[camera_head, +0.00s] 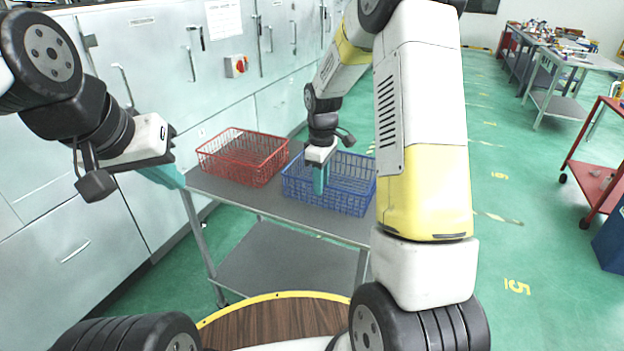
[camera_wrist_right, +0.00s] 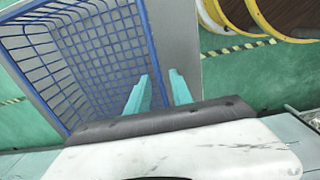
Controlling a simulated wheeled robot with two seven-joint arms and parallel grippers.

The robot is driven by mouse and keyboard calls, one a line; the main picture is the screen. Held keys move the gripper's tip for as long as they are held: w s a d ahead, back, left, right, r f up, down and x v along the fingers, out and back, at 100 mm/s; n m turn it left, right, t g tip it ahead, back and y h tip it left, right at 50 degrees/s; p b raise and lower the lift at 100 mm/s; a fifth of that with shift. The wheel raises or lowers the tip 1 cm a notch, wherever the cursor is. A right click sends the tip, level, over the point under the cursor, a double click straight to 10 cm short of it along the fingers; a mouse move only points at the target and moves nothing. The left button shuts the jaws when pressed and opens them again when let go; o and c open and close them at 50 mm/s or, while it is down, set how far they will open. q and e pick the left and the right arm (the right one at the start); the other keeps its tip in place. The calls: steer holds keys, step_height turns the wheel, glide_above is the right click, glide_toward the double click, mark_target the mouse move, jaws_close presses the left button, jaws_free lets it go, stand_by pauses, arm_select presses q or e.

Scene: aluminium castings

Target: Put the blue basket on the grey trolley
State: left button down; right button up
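The blue basket (camera_head: 335,190) is an open wire basket at the right part of the grey trolley's top (camera_head: 225,192). It looks upright and seems to rest on the top. My right gripper (camera_head: 320,180) points down at the basket. In the right wrist view, the gripper's teal fingers (camera_wrist_right: 160,85) stand on either side of the blue basket's rim (camera_wrist_right: 148,42), with a gap visible between them. My left gripper (camera_head: 165,177) is left of the trolley, away from the blue basket; its finger opening is not clear.
A red wire basket (camera_head: 243,160) stands on the trolley just left of the blue one. Grey cabinets (camera_head: 150,60) line the wall behind. A round wooden surface with a yellow rim (camera_head: 275,318) is in front. A red cart (camera_head: 600,165) stands at right, with open green floor between.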

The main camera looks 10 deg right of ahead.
step_height(320, 180, up, 8)
steer(key=shift+r, duration=0.2)
steer(key=s+r+m+t, duration=0.2)
steer(key=s+r+m, duration=0.1)
steer(key=s, duration=0.5)
steer(key=s+r+m+t+y, duration=0.1)
steer(key=s+r+m+t, duration=0.1)
steer(key=s+r+m, duration=0.2)
steer(key=s+r+m+t+y, duration=0.1)
steer(key=s+r, duration=0.5)
steer(key=s, duration=0.7)
steer(key=m+t, duration=0.1)
steer(key=m, duration=0.1)
steer(key=shift+a+r+m, duration=0.3)
steer(key=shift+r, duration=0.1)
